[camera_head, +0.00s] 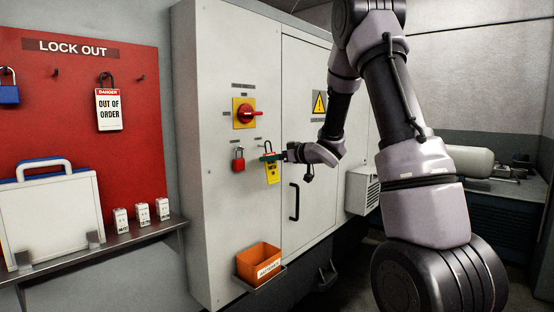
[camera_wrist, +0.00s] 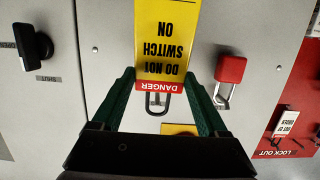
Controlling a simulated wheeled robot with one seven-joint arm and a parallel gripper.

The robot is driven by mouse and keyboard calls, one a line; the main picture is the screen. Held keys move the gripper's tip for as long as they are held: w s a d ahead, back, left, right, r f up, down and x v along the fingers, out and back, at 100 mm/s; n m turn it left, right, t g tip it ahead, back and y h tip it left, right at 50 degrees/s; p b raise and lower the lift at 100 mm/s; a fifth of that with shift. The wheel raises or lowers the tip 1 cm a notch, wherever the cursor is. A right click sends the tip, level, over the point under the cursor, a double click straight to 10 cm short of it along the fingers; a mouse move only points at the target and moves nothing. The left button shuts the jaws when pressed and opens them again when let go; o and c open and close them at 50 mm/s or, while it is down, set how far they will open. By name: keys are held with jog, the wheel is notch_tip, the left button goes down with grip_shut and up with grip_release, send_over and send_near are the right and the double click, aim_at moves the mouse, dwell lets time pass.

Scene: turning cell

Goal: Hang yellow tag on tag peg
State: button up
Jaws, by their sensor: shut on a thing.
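My gripper (camera_head: 271,157) is shut on the yellow tag (camera_head: 272,173) in front of the grey cabinet, to the right of a red padlock (camera_head: 238,160). In the wrist view the tag (camera_wrist: 166,45) appears upside down between the green fingers of my gripper (camera_wrist: 158,76). It has a red DANGER band, the words DO NOT SWITCH ON, and a dark wire loop (camera_wrist: 153,105) at its banded end. In the head view the tag hangs down nearly upright. I cannot make out a tag peg on the cabinet near the gripper.
A red switch (camera_head: 247,113) on a yellow plate is above the padlock. An orange bin (camera_head: 259,262) sits low on the cabinet. The red lockout board (camera_head: 130,170) at left bears an OUT OF ORDER tag (camera_head: 110,110) and a blue padlock (camera_head: 9,94).

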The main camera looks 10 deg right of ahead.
jog(key=shift+x, duration=0.85)
jog(key=shift+w+a+f, duration=0.25)
jog(key=shift+w+f, duration=0.1)
jog(key=shift+w, duration=0.05)
jog(key=o, duration=1.2)
jog(key=shift+o, duration=0.2)
